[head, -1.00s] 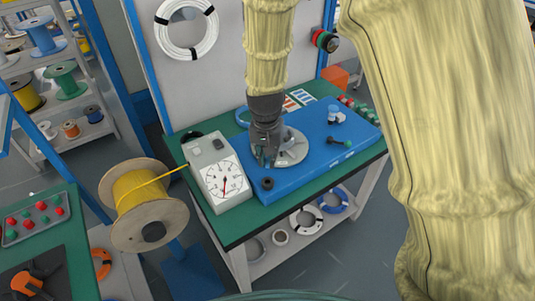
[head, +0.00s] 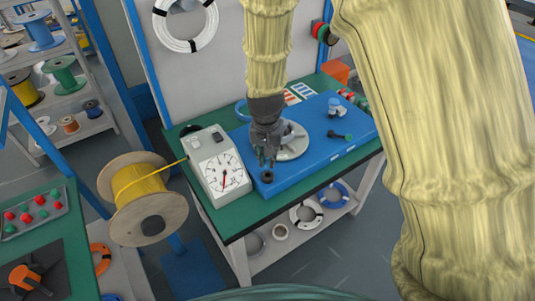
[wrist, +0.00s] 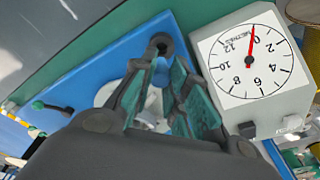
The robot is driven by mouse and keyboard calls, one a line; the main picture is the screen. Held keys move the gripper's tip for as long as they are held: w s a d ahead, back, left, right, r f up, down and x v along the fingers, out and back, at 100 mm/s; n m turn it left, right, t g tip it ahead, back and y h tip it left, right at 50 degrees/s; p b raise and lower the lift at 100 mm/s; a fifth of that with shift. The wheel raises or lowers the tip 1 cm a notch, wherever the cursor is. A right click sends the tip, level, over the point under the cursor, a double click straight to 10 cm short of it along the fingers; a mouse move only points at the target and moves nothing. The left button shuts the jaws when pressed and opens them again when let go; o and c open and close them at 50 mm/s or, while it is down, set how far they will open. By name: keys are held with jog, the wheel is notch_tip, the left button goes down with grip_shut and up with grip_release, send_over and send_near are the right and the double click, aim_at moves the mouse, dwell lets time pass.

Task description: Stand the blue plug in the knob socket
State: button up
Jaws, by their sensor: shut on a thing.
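My gripper (head: 267,160) hangs over the front left part of the blue panel (head: 315,157). It is shut on the blue plug (wrist: 160,74), of which only a small blue part shows between the green finger pads in the wrist view. The fingers hide the rest of it. The knob socket (head: 267,177), a small black ring, stands on the panel just in front of the fingertips. It also shows in the wrist view (wrist: 160,46), just beyond the fingertips. I cannot tell how high the plug is above it.
A grey box with a white dial (head: 222,172) stands close left of my gripper. A round pale plate (head: 294,146) lies behind the fingers. A small green-ended lever (head: 340,135) and a blue-topped knob (head: 334,105) are farther right. A yellow cable spool (head: 145,197) is at left.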

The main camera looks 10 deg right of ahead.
jog(key=shift+f+b, duration=0.95)
jog(key=shift+f, duration=1.5)
jog(key=shift+f, duration=0.45)
jog(key=o, duration=0.9)
jog(key=shift+c, duration=0.2)
notch_tip(320, 180, up, 8)
jog(key=p, duration=0.7)
